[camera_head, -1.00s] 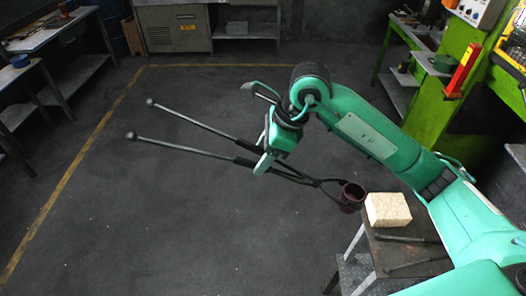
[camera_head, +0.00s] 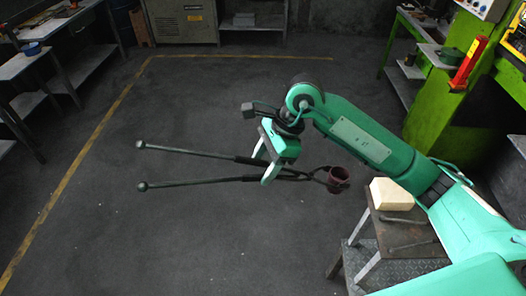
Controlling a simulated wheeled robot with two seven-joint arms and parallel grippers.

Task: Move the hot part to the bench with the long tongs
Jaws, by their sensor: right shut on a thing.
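The long tongs (camera_head: 200,182) have two thin dark rods with ball ends pointing left. Their jaws at the right end are around a dark red, hollow, cup-like part (camera_head: 339,179), the hot part, which shows no glow. The part is upright or nearly so, in the air left of the small table. My right gripper (camera_head: 264,164) is shut on the tongs near their pivot, with its pale fingers across the handles. My left gripper is not in view. Which surface is the bench is unclear.
A small metal table (camera_head: 372,268) at the lower right carries a pale block (camera_head: 391,194) and dark bars. A green machine (camera_head: 447,112) stands at the right. Workbenches (camera_head: 22,66) line the left. A grey cabinet (camera_head: 182,22) stands at the back. The floor between is clear.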

